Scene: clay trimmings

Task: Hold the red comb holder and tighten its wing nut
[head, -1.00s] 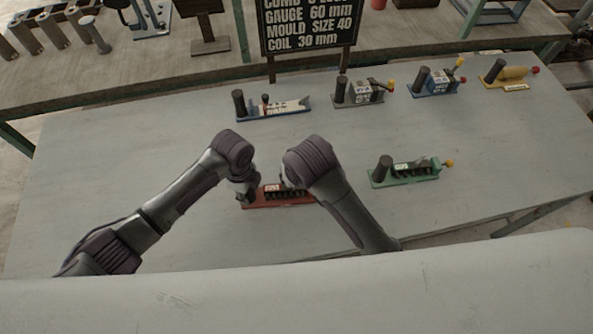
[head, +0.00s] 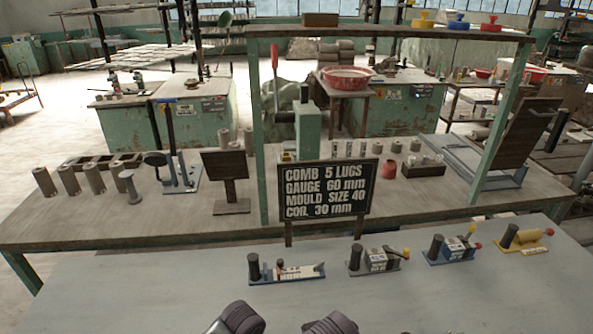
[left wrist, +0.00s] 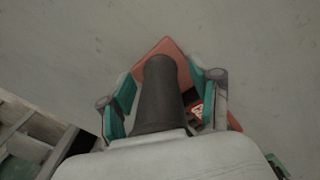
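The red comb holder (left wrist: 167,47) shows in the left wrist view as a red base with a dark upright handle (left wrist: 158,95). My left gripper (left wrist: 161,80) has its teal-padded fingers on both sides of this handle, with narrow gaps visible between pads and handle. Part of a red and white label shows beside the right finger. The wing nut cannot be made out, and my gripper body hides much of the holder. In the head view the holder and both grippers are below the picture; only rounded parts of my arms show at the bottom edge.
A blue holder (head: 287,272), a grey one (head: 375,262), another blue one (head: 450,250) and a yellow one (head: 525,240) stand along the back of the pale table (head: 130,290). A black sign (head: 326,189) reads COMB 5 LUGS, GAUGE 60 mm, MOULD SIZE 40, COIL 30 mm.

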